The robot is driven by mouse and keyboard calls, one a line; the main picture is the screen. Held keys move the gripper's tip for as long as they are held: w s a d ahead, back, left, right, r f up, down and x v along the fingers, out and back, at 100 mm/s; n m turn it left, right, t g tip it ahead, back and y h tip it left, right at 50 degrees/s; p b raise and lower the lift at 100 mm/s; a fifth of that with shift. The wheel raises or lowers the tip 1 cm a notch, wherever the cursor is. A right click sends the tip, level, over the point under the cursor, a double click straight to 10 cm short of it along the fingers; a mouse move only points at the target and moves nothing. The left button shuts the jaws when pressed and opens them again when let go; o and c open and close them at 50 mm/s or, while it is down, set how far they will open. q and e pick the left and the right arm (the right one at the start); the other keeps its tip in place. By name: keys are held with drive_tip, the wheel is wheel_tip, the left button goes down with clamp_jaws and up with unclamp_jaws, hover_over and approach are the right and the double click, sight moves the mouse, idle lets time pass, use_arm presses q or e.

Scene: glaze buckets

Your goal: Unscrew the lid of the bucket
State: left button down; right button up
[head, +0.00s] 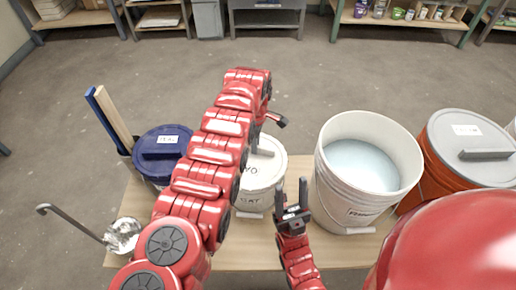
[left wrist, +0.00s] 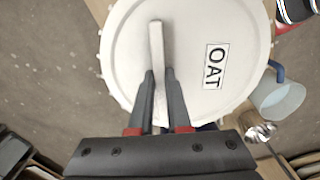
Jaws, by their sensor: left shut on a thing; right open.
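The white bucket (head: 257,203) stands on the wooden table, partly behind my left arm in the head view. Its white lid (head: 270,165) is on top and also fills much of the left wrist view (left wrist: 115,50). The lid has a raised bar handle (left wrist: 157,38) and a label reading OAT. My left gripper (left wrist: 158,77) is shut on the bar handle, one finger on each side. Its fingers are hidden by the arm in the head view. My right gripper (head: 291,192) is open and empty, fingers up, in front of the gap between this bucket and the open bucket.
A blue-lidded bucket (head: 160,157) stands to the left. An open white bucket (head: 340,205) with pale blue liquid and an orange bucket (head: 427,165) with a grey lid stand to the right. A ladle (head: 122,234) is at the table's left edge. Shelves line the back.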

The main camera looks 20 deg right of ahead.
use_arm(q)
drive_tip(key=shift+a+f+n, duration=0.1)
drive_tip(key=shift+a+n, duration=0.05)
drive_tip(key=shift+n, duration=0.15)
drive_tip(key=c, duration=0.8)
unclamp_jaws()
drive_tip(key=o, duration=0.8)
drive_tip(key=shift+c, duration=0.2)
